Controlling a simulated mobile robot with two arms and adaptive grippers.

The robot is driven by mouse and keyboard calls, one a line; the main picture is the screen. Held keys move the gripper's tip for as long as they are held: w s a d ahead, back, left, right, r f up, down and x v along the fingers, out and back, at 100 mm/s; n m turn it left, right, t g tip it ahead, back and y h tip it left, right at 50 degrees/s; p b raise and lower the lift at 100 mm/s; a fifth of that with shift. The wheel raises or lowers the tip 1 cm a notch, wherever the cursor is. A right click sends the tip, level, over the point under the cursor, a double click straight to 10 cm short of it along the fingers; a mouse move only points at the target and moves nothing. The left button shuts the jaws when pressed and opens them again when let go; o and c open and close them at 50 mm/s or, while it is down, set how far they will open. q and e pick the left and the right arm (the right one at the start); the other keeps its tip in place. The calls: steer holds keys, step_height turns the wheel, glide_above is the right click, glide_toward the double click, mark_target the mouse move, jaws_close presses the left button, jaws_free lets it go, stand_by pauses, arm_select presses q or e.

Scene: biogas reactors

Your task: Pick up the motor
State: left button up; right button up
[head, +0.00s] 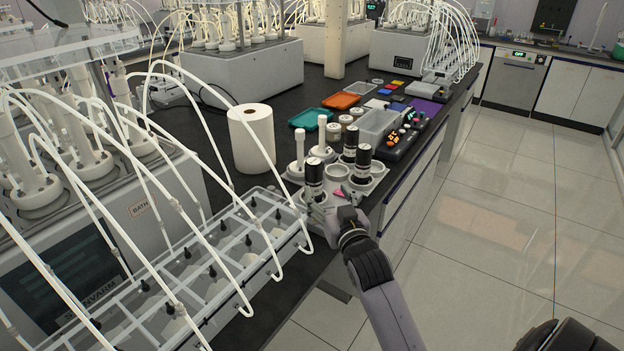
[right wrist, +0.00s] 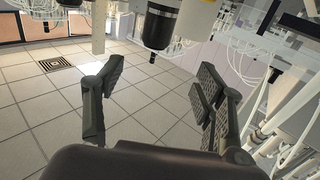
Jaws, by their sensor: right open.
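Several black motors with pale bands stand on a light tray (head: 378,172) on the dark bench in the head view. The nearest motor (head: 314,176) is at the tray's front left; two others (head: 349,146) (head: 362,163) stand behind it to the right. My right gripper (head: 322,214) is just below the nearest motor in the picture, and its fingers are hard to make out there. In the right wrist view my right gripper (right wrist: 158,100) has its fingers wide apart with nothing between them. A black motor (right wrist: 158,22) shows beyond the fingertips, cut by the top edge. My left gripper is not in view.
White-capped parts (head: 300,155) stand at the tray's back left. A clear tube rack (head: 215,262) with looping white hoses is close on the left. A paper roll (head: 252,138) stands behind. Colored trays and a clear bin (head: 380,125) lie further back.

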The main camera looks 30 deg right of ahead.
mark_target(316, 170)
steer(key=p+x, duration=0.1)
steer(key=x, duration=0.7)
steer(key=shift+w+d, duration=0.1)
steer(key=shift+w, duration=0.3)
steer(key=x, duration=0.2)
steer(key=p+x, duration=0.1)
steer(key=x, duration=0.1)
steer(key=shift+d+f, duration=0.1)
steer(key=shift+d, duration=0.25)
steer(key=shift+w+d, duration=0.1)
steer(key=shift+w, duration=0.3)
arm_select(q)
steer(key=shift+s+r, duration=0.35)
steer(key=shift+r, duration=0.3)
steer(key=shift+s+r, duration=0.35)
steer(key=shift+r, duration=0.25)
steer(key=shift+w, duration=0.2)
arm_select(e)
jaws_close()
